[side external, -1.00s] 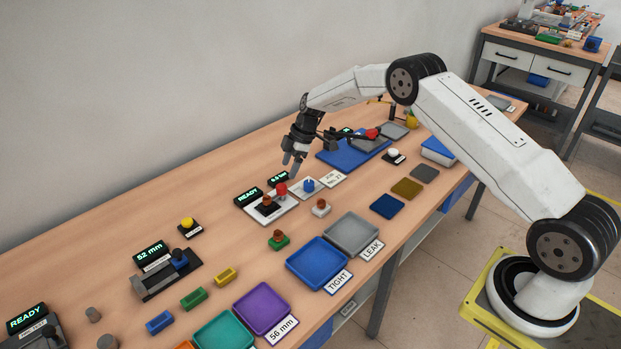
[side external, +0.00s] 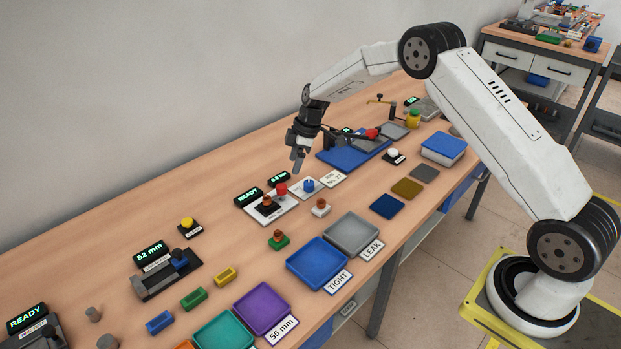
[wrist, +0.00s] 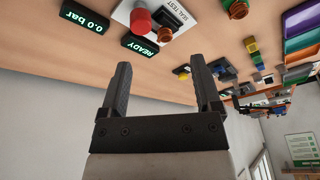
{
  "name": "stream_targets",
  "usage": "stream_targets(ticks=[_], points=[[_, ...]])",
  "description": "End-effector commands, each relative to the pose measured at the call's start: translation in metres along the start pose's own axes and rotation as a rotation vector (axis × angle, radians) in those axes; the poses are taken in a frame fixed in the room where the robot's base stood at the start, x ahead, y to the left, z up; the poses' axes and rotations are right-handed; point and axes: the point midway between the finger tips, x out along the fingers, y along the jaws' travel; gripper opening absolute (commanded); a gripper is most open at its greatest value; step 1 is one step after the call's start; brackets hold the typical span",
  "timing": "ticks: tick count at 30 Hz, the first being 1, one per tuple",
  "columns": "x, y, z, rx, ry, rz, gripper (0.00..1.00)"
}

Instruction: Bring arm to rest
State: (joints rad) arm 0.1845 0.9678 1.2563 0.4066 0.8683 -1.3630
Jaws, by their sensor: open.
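My gripper (side external: 298,158) is in the air above the back part of the bench, behind the seal test station. In the wrist view its two dark fingers (wrist: 160,85) stand apart with nothing between them. The seal test plate (side external: 262,210) carries a red knob (side external: 281,189) and a brown-topped part on a dark base. The plate also shows in the wrist view (wrist: 125,14), beyond the fingertips and apart from them. Its displays read READY (wrist: 139,44) and 0.0 bar (wrist: 84,20).
A blue mat (side external: 335,157) with a red-tipped tool is close to the right of my gripper. Blue TIGHT (side external: 318,285) and grey LEAK (side external: 352,250) trays lie toward the front edge. A blue-lidded box (side external: 443,147) stands at right. The back left bench surface is clear.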

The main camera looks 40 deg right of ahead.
Motion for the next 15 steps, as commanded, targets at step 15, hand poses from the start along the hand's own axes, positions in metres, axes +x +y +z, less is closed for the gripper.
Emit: stream_targets(ticks=[15], points=[[-0.055,-0.097,0.02,0.37,-0.094,0.116,0.81]])
